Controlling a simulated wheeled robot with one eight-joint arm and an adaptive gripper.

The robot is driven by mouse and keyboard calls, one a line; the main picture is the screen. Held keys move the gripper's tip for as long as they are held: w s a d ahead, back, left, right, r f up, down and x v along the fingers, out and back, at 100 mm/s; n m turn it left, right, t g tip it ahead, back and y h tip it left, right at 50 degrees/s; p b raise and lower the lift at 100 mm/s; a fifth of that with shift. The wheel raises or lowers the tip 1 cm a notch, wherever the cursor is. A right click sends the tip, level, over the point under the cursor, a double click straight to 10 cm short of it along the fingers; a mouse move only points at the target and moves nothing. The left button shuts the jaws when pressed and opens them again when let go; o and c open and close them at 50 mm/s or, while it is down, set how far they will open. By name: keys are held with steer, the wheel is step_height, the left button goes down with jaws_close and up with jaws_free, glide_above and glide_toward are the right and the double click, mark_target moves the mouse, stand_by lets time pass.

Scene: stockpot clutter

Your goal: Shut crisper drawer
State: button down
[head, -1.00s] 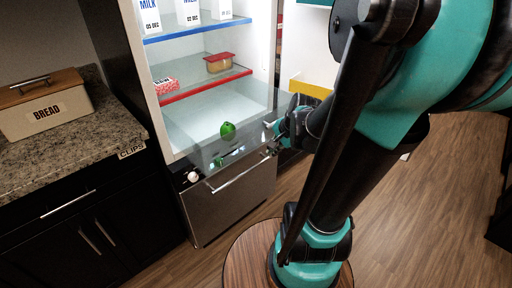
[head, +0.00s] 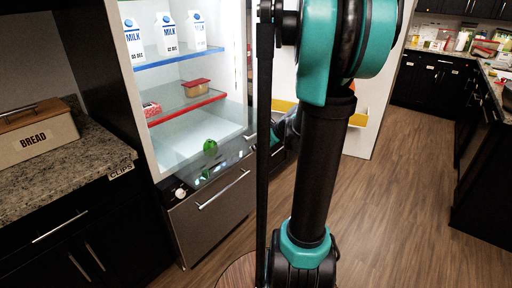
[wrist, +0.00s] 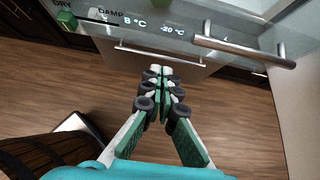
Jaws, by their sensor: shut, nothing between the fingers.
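The crisper drawer (head: 222,165) is a clear drawer at the bottom of the fridge compartment, with a green round item (head: 210,147) behind its front in the head view. In the wrist view its clear front (wrist: 160,22) crosses the top, with DRY and DAMP marks and a metal bar handle (wrist: 243,50) at upper right. How far it stands out is hard to tell. My gripper (wrist: 160,70) is shut and empty, its tips below the drawer front in the wrist picture and left of the handle, apart from it. In the head view my arm hides the fingers.
The steel lower drawer (head: 215,220) has its own bar handle. Milk cartons (head: 166,34) and a red-lidded container (head: 196,87) stand on shelves above. The open fridge door (head: 358,135) is to the right. A counter with a bread box (head: 35,135) is left; wooden floor (head: 400,215) is clear.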

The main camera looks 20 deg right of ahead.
steer(key=x, duration=0.3)
steer(key=r+x, duration=0.1)
steer(key=x, duration=0.2)
steer(key=w+a+x, duration=0.1)
steer(key=x, duration=0.2)
steer(key=shift+d+r, duration=0.1)
steer(key=shift+r, duration=0.15)
steer(key=shift+w+a, duration=0.35)
steer(key=shift+w, duration=0.2)
steer(key=w+a, duration=0.5)
steer(key=w, duration=0.2)
steer(key=w+a, duration=0.5)
steer(key=w, duration=0.2)
steer(key=w+a, duration=0.5)
steer(key=w, duration=0.2)
steer(key=shift+w+a, duration=0.2)
steer(key=shift+a, duration=0.1)
steer(key=shift+w+a+r, duration=0.1)
steer(key=shift+w+a, duration=0.3)
steer(key=shift+w, duration=0.25)
steer(key=shift+r, duration=0.1)
